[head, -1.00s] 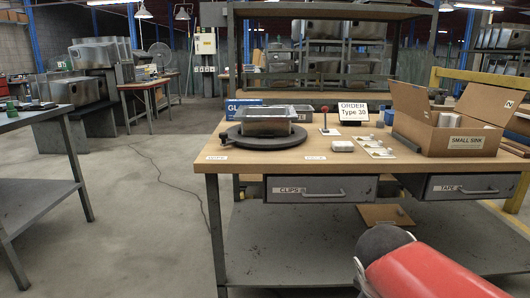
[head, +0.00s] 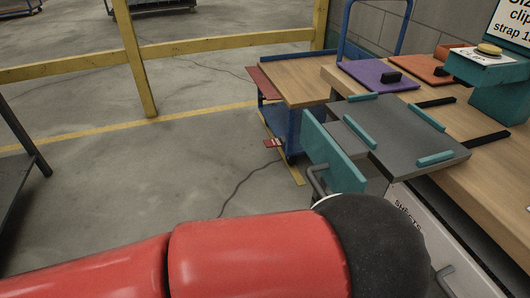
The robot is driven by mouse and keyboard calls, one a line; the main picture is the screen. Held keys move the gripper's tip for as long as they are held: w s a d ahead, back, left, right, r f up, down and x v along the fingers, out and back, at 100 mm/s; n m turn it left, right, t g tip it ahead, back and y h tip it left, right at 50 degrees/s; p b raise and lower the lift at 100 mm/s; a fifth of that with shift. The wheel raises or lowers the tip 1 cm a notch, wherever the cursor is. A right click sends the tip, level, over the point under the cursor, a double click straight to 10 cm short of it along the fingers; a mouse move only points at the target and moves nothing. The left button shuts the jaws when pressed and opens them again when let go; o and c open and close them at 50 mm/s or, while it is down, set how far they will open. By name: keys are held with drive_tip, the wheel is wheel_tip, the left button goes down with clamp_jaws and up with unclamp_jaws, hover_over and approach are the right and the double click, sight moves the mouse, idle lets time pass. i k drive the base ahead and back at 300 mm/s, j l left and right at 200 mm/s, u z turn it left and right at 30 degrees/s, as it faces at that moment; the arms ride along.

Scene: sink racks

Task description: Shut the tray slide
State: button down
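The tray slide is a grey flat plate (head: 395,130) with teal strips along its edges, on the wooden bench at the right. A teal front panel (head: 332,152) with a grey bar handle (head: 317,181) stands out to its left, past the bench's front edge, with a grey slide surface showing between panel and plate. The slide looks pulled out. My red arm crosses the bottom of the head view, and its dark rounded joint covers part of the area below the panel. My gripper is not in view.
A white drawer front (head: 410,210) lettered "SHEETS" is below the slide. Purple (head: 378,76) and orange (head: 418,68) boards lie behind on the bench. A blue cart with a wooden top (head: 300,80) stands beyond.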

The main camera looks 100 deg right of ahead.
sight(402, 141)
drive_tip(key=j+z, duration=0.2)
drive_tip(key=z, duration=4.15)
